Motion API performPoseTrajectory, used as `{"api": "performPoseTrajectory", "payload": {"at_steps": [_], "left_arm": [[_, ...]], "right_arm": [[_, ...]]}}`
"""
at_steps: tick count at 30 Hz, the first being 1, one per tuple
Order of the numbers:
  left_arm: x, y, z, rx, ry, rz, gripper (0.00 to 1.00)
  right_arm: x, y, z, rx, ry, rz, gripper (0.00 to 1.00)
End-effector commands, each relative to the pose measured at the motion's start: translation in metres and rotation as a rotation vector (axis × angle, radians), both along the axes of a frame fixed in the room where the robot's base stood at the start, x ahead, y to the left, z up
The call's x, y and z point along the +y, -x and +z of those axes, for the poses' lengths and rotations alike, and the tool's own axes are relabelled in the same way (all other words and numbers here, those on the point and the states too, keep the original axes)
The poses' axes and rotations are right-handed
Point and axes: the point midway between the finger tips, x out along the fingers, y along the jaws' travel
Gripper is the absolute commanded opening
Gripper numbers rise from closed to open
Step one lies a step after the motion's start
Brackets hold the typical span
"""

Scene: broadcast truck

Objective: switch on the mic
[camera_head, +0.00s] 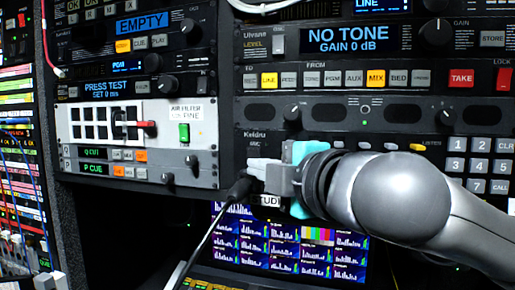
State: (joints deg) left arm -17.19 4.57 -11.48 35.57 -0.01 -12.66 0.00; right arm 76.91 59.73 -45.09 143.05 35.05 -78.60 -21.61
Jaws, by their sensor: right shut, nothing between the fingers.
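My right gripper (262,170) reaches in from the right, its pale grey fingers shut and empty. It is in front of the left part of the Keidru intercom panel (257,143), and it hides much of that panel's lower left. A thin dark stem with a thicker black end (241,187) rises to just left of the fingertips. It may be a gooseneck mic or a plugged cable. I cannot make out a switch labelled for the mic. A small pale grey two-pronged part (48,281) at the bottom left may be my left gripper; its jaws are unclear.
The Keidru panel has a row of small buttons, a yellow one (419,147) and a keypad (478,165). Above is the NO TONE unit (347,38). A white panel with a green switch (184,132) stands left. A monitor (270,242) sits below; cables (20,215) hang far left.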

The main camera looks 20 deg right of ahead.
Motion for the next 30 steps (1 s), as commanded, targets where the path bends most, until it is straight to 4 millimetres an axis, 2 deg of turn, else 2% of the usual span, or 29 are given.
{"api": "performPoseTrajectory", "payload": {"at_steps": [1,10,18,30], "left_arm": [[0.0,0.0,0.01,0.0,0.0,0.0,0.67],[0.0,0.0,0.039,-0.001,0.0,0.0,0.67],[0.0,0.0,0.041,-0.001,0.0,0.001,0.67],[0.0,0.0,0.042,-0.001,0.0,0.001,0.67]], "right_arm": [[0.001,-0.002,0.003,0.004,0.001,0.0,0.0],[0.007,-0.03,-0.001,0.004,0.003,0.003,0.0],[-0.013,-0.056,-0.007,0.002,0.003,-0.002,0.0],[-0.016,-0.062,-0.009,0.001,0.002,0.001,0.0]]}}
